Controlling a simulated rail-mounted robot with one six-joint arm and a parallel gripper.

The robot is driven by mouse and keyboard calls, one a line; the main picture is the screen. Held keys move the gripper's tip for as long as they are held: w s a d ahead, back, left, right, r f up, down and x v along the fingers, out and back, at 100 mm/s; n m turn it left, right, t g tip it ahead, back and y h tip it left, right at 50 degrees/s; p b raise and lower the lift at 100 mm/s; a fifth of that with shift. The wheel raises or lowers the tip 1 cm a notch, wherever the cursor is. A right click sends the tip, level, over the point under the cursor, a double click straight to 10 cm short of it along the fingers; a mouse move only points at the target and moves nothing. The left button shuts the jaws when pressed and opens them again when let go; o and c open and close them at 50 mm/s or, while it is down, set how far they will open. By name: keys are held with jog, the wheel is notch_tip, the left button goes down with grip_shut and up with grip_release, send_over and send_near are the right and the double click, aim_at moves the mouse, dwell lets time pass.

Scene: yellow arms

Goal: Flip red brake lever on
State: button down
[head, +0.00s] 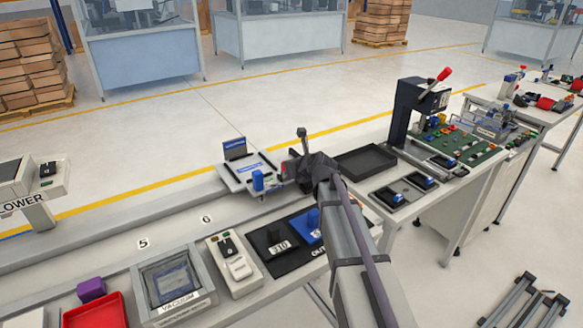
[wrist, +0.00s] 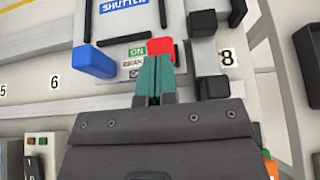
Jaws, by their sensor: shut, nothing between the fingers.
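The red brake lever (wrist: 166,47) shows in the wrist view as a red block to the right of the green ON label (wrist: 136,51) on the shuttle panel (wrist: 113,22). A BRAKE label sits under ON, and a lower label is partly covered. My gripper (wrist: 154,62) has its green fingers shut together, with nothing between them. Its tips overlap the red lever's lower edge in the picture; I cannot tell whether they touch. In the head view my gripper (head: 286,172) is over the right side of the shuttle (head: 238,178), and the lever is mostly hidden.
A blue block (wrist: 94,62) stands at the panel's left in the wrist view. Black blocks (wrist: 204,23) stand just right of the lever, near the 8 mark. In the head view a black tray (head: 365,161) lies to the right, and the rail (head: 110,245) runs left.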

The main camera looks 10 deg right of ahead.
jog(key=shift+w+a+r+p, duration=0.2)
jog(key=shift+w+r+p, duration=0.15)
jog(key=shift+w, duration=0.25)
jog(key=shift+w+a+r+p, duration=0.2)
jog(key=shift+w+r, duration=0.1)
jog(key=shift+w, duration=0.3)
jog(key=shift+w+a+r, duration=0.1)
jog(key=shift+w+a, duration=0.1)
jog(key=shift+w, duration=0.4)
jog(key=shift+w+a+r, duration=0.1)
jog(key=shift+w+a, duration=0.1)
jog(key=shift+w, duration=0.4)
jog(key=shift+s+d+r+p, duration=0.1)
jog(key=shift+s+r+p, duration=0.15)
jog(key=shift+s+p, duration=0.2)
jog(key=s+d+r+p, duration=0.2)
jog(key=s+r+p, duration=0.4)
jog(key=r+p, duration=0.4)
jog(key=shift+r, duration=0.2)
